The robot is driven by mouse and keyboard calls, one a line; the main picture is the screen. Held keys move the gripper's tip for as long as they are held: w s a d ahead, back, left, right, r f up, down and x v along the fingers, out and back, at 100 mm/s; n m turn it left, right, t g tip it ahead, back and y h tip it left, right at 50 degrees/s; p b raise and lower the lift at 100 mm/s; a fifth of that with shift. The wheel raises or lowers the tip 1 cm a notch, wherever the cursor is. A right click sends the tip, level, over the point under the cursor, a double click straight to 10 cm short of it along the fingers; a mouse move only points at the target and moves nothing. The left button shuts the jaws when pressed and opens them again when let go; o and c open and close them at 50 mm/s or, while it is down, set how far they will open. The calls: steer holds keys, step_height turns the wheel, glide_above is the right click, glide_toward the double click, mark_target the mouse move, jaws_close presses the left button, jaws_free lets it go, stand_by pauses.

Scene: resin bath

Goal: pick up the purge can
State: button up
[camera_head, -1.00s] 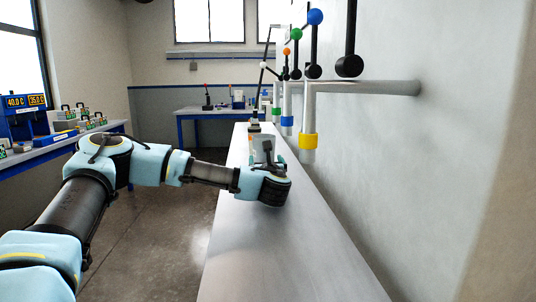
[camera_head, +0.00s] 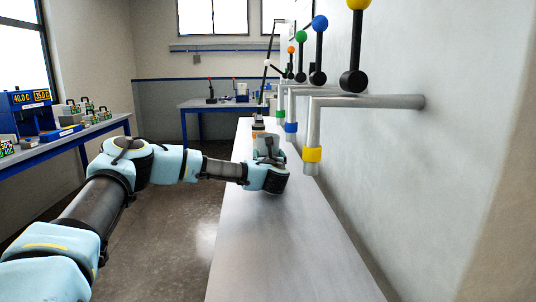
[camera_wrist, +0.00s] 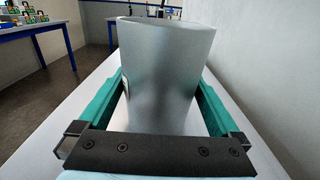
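The purge can (camera_wrist: 160,75) is a grey metal cylinder, upright and large in the middle of the wrist view. My gripper (camera_wrist: 162,95) has its two teal fingers on either side of it, spread wide, with narrow gaps showing beside the can. The fingertips are partly hidden, so contact cannot be made out there. In the head view the can (camera_head: 267,144) stands on the long pale bench (camera_head: 265,235), partly hidden by my gripper (camera_head: 267,160).
Wall pipes with a yellow collar (camera_head: 312,154), a blue collar (camera_head: 291,127) and coloured lever knobs overhang the bench's right side. A blue-framed side table (camera_head: 60,148) with instruments stands left. The near part of the bench is clear.

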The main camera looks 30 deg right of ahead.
steer(key=c, duration=1)
steer(key=shift+c, duration=0.8)
steer(key=shift+a+r, duration=0.1)
steer(key=shift+r, duration=0.05)
